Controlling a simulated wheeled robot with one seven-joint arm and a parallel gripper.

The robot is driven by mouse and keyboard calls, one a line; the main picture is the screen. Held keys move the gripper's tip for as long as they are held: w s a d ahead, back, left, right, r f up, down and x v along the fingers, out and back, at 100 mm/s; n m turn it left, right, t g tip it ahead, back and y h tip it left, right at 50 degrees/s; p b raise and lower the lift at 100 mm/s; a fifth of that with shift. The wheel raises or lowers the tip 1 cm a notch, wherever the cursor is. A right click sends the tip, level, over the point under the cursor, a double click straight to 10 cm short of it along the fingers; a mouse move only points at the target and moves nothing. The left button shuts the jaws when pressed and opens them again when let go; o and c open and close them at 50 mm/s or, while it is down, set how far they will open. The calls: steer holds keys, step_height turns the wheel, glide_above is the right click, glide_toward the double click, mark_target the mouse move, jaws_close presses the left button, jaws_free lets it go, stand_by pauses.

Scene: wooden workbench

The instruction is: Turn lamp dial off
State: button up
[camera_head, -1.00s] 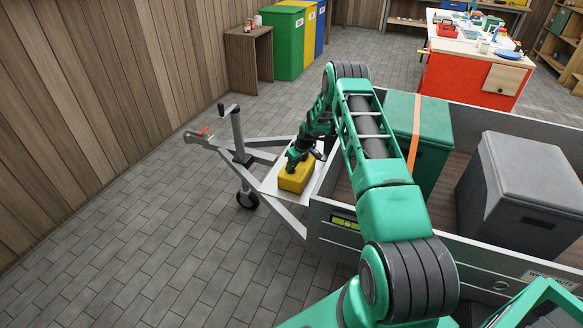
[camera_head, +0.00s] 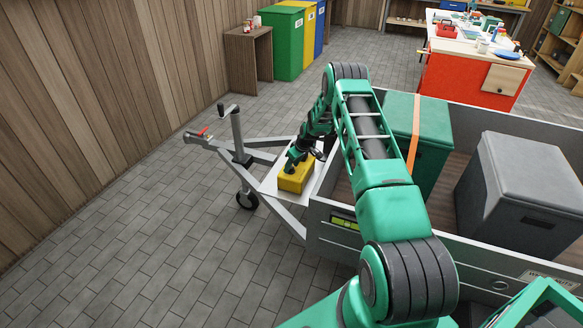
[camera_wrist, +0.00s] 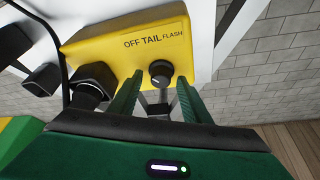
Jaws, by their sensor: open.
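The lamp dial (camera_wrist: 161,73) is a small round black knob on the face of the yellow lamp box (camera_wrist: 120,38). The printed words OFF, TAIL and FLASH stand above it in the wrist view. I cannot tell clearly which word the dial points at. The yellow box also shows in the head view (camera_head: 296,177), on the trailer's front plate. My gripper (camera_wrist: 160,78) is open, its two green fingers reaching toward the box with the dial between their tips in the picture. I cannot tell whether they touch it. In the head view my gripper (camera_head: 293,160) is just above the box.
A black plug with a cable (camera_wrist: 94,84) sits on the box left of my fingers. The trailer's grey side wall (camera_head: 335,235) is close to the box. A green chest (camera_head: 428,150) and a grey chest (camera_head: 525,190) stand in the trailer. Paved floor lies open at left.

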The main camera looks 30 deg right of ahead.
steer(key=v, duration=1)
steer(key=shift+r, duration=0.3)
steer(key=shift+d, duration=0.1)
steer(key=s+a+r+m+g+h, duration=0.1)
steer(key=s+a+r+m, duration=0.1)
steer(key=s+r, duration=1.05)
steer(key=s+a+r+m+g+h, duration=0.1)
steer(key=s+a+r+m+g, duration=0.1)
steer(key=s+r, duration=1.05)
steer(key=s+a+r+m, duration=0.2)
steer(key=s+a, duration=0.1)
steer(key=s, duration=0.7)
steer(key=s+a+r+m, duration=0.1)
steer(key=s+a+r, duration=0.2)
steer(key=s, duration=0.7)
steer(key=s+a+r+m+g+y, duration=0.1)
steer(key=s+a+r+m, duration=0.1)
steer(key=s, duration=0.8)
steer(key=shift+a+r+m, duration=0.3)
steer(key=shift+a+r, duration=0.1)
steer(key=shift+a, duration=0.25)
